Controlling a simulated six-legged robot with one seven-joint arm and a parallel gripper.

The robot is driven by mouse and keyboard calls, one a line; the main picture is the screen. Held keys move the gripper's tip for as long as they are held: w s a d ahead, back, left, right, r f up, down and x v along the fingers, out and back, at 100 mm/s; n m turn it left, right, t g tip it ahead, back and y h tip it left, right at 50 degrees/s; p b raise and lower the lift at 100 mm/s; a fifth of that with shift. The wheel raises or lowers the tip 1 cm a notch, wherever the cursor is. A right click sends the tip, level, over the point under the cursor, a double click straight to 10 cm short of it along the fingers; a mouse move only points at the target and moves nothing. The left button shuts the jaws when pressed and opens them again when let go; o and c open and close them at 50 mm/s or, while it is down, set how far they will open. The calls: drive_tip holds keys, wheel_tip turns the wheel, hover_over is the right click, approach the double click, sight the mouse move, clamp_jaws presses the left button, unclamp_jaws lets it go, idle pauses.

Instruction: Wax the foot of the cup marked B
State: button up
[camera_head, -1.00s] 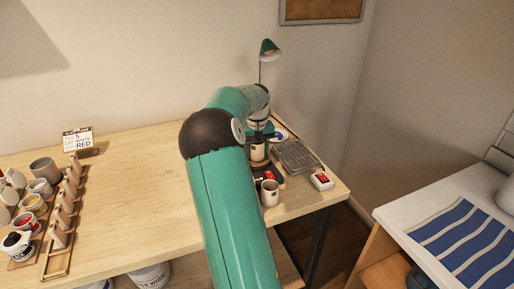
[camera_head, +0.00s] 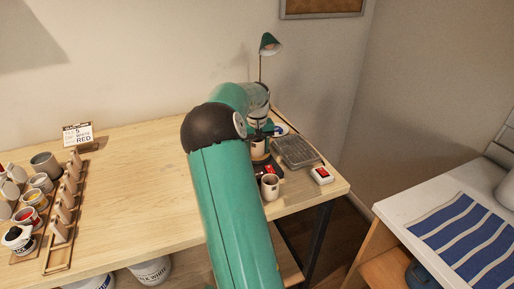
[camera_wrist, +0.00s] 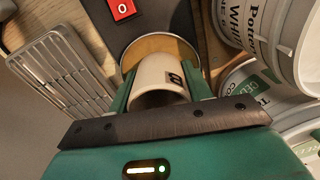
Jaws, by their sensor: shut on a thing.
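The white cup marked B (camera_wrist: 160,74) is between my gripper's (camera_wrist: 160,88) two fingers in the wrist view, its open mouth towards the camera and its foot pointing away. The letter B shows dark on its side. Beyond the cup lies a round amber wax pan (camera_wrist: 133,52) on a dark plate (camera_wrist: 185,18). The cup hides the pan's middle, so I cannot tell whether the foot touches the wax. In the head view the held cup (camera_head: 258,149) is upright under my wrist, at the table's right end.
A red switch (camera_wrist: 122,9) sits beside the pan. A wire rack (camera_wrist: 62,70) is on the left. White buckets (camera_wrist: 268,30) stand on the right. Another cup (camera_head: 270,188), a white box with a red switch (camera_head: 321,175) and a lamp (camera_head: 269,45) are nearby. The table's middle (camera_head: 140,180) is clear.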

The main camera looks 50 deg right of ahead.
drive_tip(key=shift+r, duration=0.15)
drive_tip(key=shift+r, duration=1.75)
idle(0.5)
